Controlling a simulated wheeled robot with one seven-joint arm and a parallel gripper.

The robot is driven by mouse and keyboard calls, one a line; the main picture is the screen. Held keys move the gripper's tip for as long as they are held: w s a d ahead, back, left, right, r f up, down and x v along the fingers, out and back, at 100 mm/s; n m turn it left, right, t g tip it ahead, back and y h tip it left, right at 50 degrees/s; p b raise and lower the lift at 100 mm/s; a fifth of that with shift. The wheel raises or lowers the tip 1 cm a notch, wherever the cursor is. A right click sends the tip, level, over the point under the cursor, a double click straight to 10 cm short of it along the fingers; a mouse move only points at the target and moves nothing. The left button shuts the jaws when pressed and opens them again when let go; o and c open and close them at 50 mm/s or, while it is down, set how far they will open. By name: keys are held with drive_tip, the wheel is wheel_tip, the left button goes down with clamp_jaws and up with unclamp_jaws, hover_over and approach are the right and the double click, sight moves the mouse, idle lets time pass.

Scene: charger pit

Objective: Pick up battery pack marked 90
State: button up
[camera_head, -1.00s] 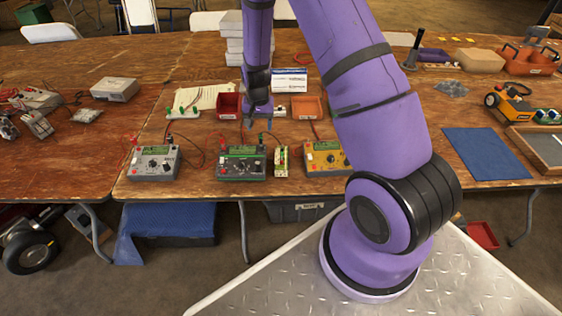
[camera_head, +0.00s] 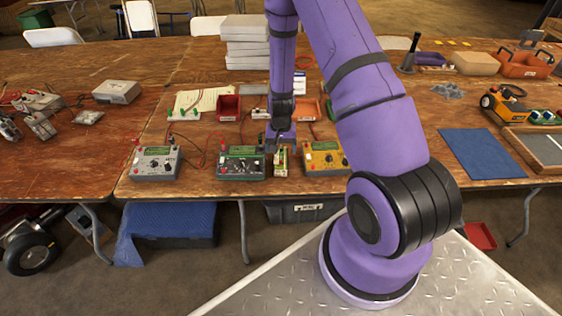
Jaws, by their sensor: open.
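A small pale-and-green pack (camera_head: 281,163) stands between the green charger (camera_head: 242,163) and the yellow charger (camera_head: 321,158) at the table's front edge. It may be a battery pack, but I cannot read a 90 on it. My gripper (camera_head: 281,146) is open and points down right at the top of this pack. I cannot tell whether the fingers are around it or just behind it. The gripper and wrist hide part of the table behind. Silvery packs (camera_head: 40,124) lie on the left table; their marks are unreadable.
A grey charger (camera_head: 155,163) stands to the left, with red and black leads behind. A red bin (camera_head: 229,107) and an orange bin (camera_head: 306,110) are farther back. A blue mat (camera_head: 482,154) lies to the right. Chargers flank the gripper closely on both sides.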

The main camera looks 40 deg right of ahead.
drive_tip(key=shift+w+d+f, duration=0.1)
drive_tip(key=shift+f, duration=1.25)
drive_tip(key=shift+w+d+f, duration=0.1)
drive_tip(key=shift+f, duration=1.25)
drive_tip(key=c, duration=1.4)
drive_tip(key=shift+r, duration=0.1)
drive_tip(key=shift+c, duration=0.2)
